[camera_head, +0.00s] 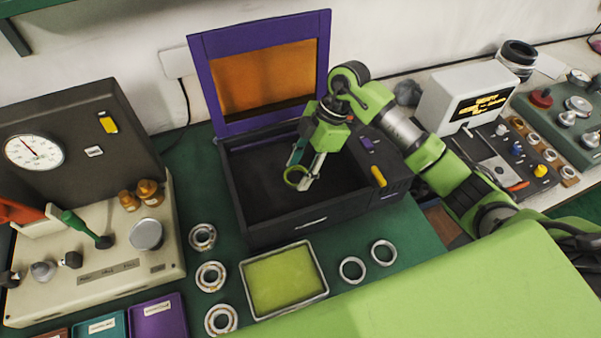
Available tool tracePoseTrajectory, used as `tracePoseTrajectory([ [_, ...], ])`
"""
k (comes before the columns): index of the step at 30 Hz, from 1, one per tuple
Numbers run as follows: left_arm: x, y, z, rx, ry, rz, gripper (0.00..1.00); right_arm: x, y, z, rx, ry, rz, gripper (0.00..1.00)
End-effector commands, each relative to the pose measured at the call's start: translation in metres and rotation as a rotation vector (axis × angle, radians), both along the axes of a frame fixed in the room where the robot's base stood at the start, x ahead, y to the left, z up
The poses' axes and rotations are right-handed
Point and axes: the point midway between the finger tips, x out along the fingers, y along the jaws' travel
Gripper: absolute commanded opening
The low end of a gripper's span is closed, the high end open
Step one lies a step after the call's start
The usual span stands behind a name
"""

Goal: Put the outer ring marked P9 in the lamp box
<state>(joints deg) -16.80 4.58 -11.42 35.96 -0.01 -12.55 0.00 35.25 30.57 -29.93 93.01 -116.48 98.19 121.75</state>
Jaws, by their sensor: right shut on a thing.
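The lamp box is a dark open box (315,222) with a raised purple-framed lid (324,60) and an orange window. My right gripper (305,172) reaches in from the right and points down over the box's inside. It is shut on a yellow-green tinted ring (288,181), which sits tilted at its fingertips within the outline of the opening. I cannot tell whether the ring touches the box floor, and no P9 mark is readable on it. My left gripper does not show.
Several rings, one of them here (211,276), lie left of a tray with a yellow-green pad (284,282). Two thin rings (383,252) lie right of it. A gauge device (92,255) stands left; a small screen unit (468,100) stands right.

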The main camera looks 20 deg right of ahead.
Motion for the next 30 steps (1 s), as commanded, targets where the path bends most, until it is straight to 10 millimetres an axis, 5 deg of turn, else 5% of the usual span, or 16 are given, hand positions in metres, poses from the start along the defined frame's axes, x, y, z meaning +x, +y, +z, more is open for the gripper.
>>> tracePoseTrajectory([
  [12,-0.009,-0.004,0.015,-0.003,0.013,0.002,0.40,0.007,-0.002,-0.038,0.000,-0.001,-0.001,0.19],
  [23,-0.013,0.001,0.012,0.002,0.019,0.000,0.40,0.007,-0.003,-0.043,-0.001,-0.001,0.000,0.19],
  [24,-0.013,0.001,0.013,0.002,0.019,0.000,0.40,0.007,-0.003,-0.042,-0.001,-0.001,0.001,0.52],
  [25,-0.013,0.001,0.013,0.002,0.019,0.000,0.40,0.007,-0.003,-0.042,-0.001,-0.001,0.001,0.59],
  [30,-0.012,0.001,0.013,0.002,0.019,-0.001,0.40,0.007,-0.003,-0.042,-0.001,-0.001,0.000,0.59],
])
